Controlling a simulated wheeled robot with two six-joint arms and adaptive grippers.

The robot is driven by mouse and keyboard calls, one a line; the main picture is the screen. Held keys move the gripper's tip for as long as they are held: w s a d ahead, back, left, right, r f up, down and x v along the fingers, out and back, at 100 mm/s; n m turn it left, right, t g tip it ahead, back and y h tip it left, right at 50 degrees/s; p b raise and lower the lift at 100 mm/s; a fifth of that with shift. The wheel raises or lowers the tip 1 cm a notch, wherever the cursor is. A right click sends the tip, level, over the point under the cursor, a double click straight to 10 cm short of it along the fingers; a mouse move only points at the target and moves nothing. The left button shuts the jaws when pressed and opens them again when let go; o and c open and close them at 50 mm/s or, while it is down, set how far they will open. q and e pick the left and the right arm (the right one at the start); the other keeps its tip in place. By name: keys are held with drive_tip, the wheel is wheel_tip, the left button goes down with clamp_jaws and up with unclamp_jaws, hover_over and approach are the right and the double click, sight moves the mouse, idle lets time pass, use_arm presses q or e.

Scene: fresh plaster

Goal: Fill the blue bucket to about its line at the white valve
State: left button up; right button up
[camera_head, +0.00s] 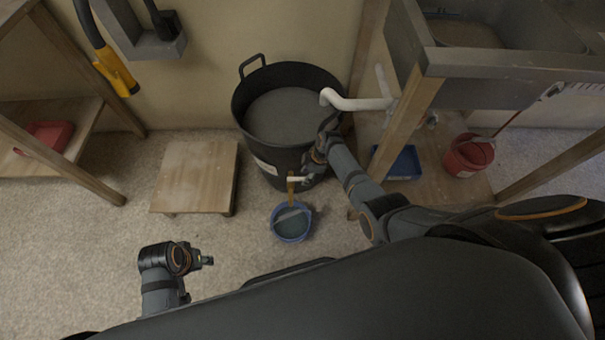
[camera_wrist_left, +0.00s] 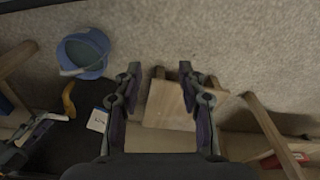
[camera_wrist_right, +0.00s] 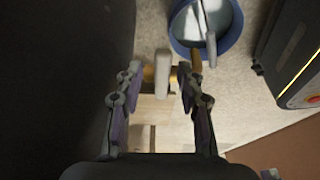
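The blue bucket (camera_head: 291,237) stands upright on the floor below the brass-coloured spout (camera_head: 291,190) of a large black tub (camera_head: 252,140). Greyish liquid shows inside it; I cannot make out its line. The bucket also shows in the left wrist view (camera_wrist_left: 84,68) and right wrist view (camera_wrist_right: 186,46). The white valve handle (camera_wrist_right: 162,72) is at the spout, also visible in the head view (camera_head: 297,179). My right gripper (camera_wrist_right: 160,72) is open, its fingers on either side of the handle with gaps showing. My left gripper (camera_wrist_left: 163,75) is open and empty above the floor.
The tub holds grey liquid, with a white pipe (camera_head: 357,104) over its rim. A low wooden platform (camera_head: 196,170) stands left of it. A blue tray (camera_head: 406,163) and red bucket (camera_head: 468,156) sit under the sink (camera_head: 480,65) at right. The front-left floor is clear.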

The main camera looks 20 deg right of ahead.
drive_tip(key=shift+p+v, duration=1.1)
use_arm(q)
drive_tip(key=s+a+f+p, duration=0.1)
drive_tip(key=a+f, duration=0.1)
drive_tip(key=f, duration=0.4)
drive_tip(key=s+a+f+p, duration=0.1)
drive_tip(key=s+f, duration=0.1)
drive_tip(key=f, duration=0.5)
use_arm(e)
drive_tip(key=shift+v, duration=0.9)
drive_tip(key=shift+p+v, duration=0.8)
drive_tip(key=shift+v, duration=0.05)
use_arm(q)
drive_tip(key=s+a+f+p, duration=0.1)
drive_tip(key=s+f+p, duration=0.1)
drive_tip(key=s+f, duration=0.3)
drive_tip(key=shift+s+a+y+p, duration=0.4)
drive_tip(key=shift+s, duration=0.75)
use_arm(e)
drive_tip(key=v, duration=0.2)
drive_tip(key=shift+d+r, duration=0.15)
drive_tip(key=shift+r, duration=0.2)
drive_tip(key=shift+s, duration=0.1)
